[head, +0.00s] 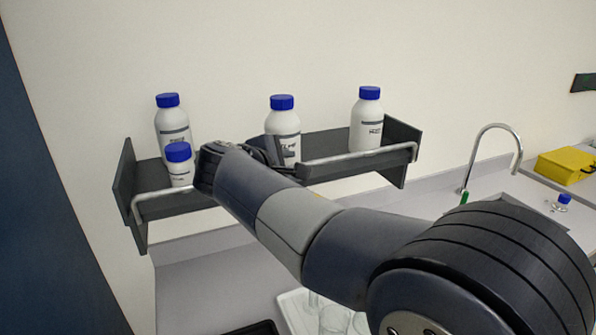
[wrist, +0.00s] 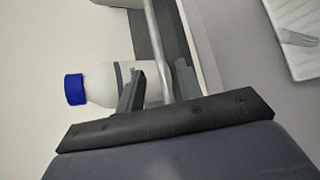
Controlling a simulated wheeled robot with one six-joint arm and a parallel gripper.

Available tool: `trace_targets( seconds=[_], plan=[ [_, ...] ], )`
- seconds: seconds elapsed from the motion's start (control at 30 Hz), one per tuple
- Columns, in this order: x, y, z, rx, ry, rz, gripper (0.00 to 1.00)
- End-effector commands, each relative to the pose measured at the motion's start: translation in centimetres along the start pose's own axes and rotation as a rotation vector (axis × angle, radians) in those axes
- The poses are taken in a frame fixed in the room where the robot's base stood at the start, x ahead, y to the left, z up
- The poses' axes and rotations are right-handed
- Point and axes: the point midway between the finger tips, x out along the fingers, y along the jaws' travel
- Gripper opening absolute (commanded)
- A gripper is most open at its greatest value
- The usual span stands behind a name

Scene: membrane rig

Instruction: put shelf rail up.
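The shelf rail (head: 358,156) is a thin silver bar along the front of a dark grey wall shelf (head: 125,182), with bent ends near the end panels. It runs close to the level of the shelf board; its exact tilt is hard to tell. My gripper is at the middle of the shelf front, largely hidden behind my arm in the head view. In the wrist view my gripper (wrist: 160,88) has its dark fingers apart, with the rail (wrist: 158,40) passing between or just beside them. I see no clear grip on it.
Several white bottles with blue caps stand on the shelf: one tall bottle (head: 172,122) and one small bottle (head: 180,166) at left, a middle bottle (head: 282,122) right by my gripper, and one bottle (head: 367,122) at right. Below are a counter (head: 200,285) and a tap (head: 483,150).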

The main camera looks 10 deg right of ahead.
Motion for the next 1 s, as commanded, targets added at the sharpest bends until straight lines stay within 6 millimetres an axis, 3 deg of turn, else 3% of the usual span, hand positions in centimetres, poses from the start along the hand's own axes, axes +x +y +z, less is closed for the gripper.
trace_targets(
  seconds=[0.2,0.4,0.77,1.0],
  plan=[
    [-3.5,-0.1,-0.1,0.001,0.002,0.001,0.34],
    [-4.5,0.0,0.0,0.0,0.0,-0.001,0.34],
    [-4.2,0.0,0.0,0.0,-0.001,-0.001,0.34],
    [-1.1,0.1,0.2,-0.001,-0.005,-0.005,0.34]
  ],
)
